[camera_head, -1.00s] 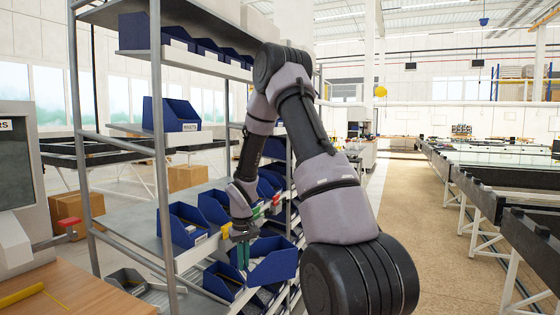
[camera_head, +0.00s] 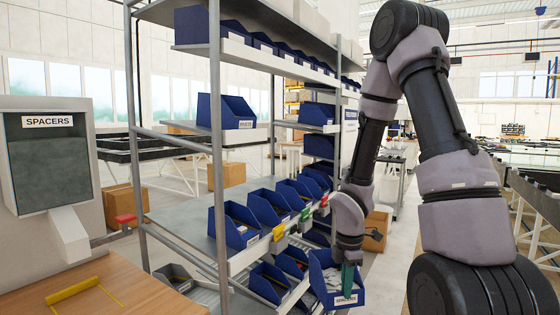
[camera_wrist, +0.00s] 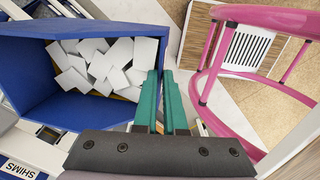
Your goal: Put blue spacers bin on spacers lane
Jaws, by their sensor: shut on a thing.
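The blue spacers bin (camera_head: 322,294), with "SPACERS" on its front label, is in my gripper at the front right of the rack. In the wrist view, the bin (camera_wrist: 40,60) holds many white flat pieces. My gripper (camera_head: 348,276) is shut on the bin's wall; its teal fingers (camera_wrist: 160,105) pinch the edge beside the pieces. The bin hangs in front of the lower shelf and looks clear of it. I cannot tell which rack lane is the spacers lane.
The rack (camera_head: 217,160) carries blue bins on several levels; its middle row has yellow, green and red tags. A wooden table (camera_head: 90,290) stands front left. A pink rail (camera_wrist: 212,70) and a "SHIMS" label (camera_wrist: 18,170) are near the bin. Floor right of the rack is open.

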